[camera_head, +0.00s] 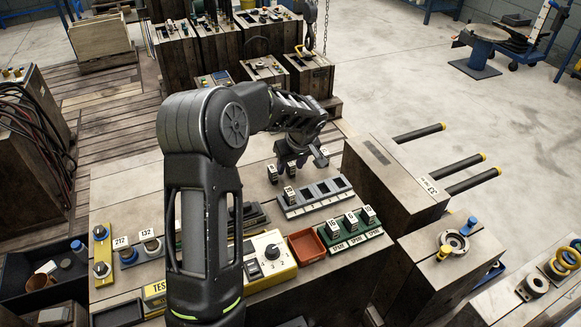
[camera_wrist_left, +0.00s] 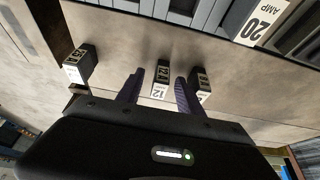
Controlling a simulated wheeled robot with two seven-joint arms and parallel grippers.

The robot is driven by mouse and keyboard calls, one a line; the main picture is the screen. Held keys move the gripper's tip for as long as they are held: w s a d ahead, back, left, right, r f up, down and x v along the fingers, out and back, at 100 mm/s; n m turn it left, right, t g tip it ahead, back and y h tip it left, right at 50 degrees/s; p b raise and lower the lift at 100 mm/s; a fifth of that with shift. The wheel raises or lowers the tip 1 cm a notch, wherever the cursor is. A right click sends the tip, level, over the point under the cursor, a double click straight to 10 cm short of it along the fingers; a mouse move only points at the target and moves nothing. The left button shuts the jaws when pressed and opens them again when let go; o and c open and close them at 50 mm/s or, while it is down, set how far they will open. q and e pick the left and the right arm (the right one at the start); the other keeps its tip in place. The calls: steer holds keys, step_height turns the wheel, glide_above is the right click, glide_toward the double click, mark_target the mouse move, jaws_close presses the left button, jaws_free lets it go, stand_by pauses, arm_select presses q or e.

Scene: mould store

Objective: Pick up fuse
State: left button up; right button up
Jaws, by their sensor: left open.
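Three small dark fuses with white labels stand on the bench in the wrist view: one at the left (camera_wrist_left: 77,64), a middle fuse (camera_wrist_left: 161,78) and a right fuse (camera_wrist_left: 203,84). My left gripper (camera_wrist_left: 159,77) is open. Its fingers appear on either side of the middle fuse, and the right finger is close to the right fuse. I cannot tell whether they touch. In the head view my left gripper (camera_head: 291,167) is low behind the grey fuse rack (camera_head: 319,201), partly hiding the fuses. One loose fuse (camera_head: 272,175) shows left of it. My right gripper is not in view.
A labelled fuse (camera_head: 290,194) stands at the grey rack's left end. In front are a red tray (camera_head: 307,246), a green spares rack (camera_head: 371,236) with labelled fuses, and a yellow tester (camera_head: 281,272). A block with rods (camera_head: 395,188) stands to the right.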

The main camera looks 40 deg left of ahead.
arm_select(q)
steer(key=shift+w+a+f, duration=0.1)
steer(key=shift+f, duration=0.15)
stand_by(0.4)
jaws_close()
stand_by(0.4)
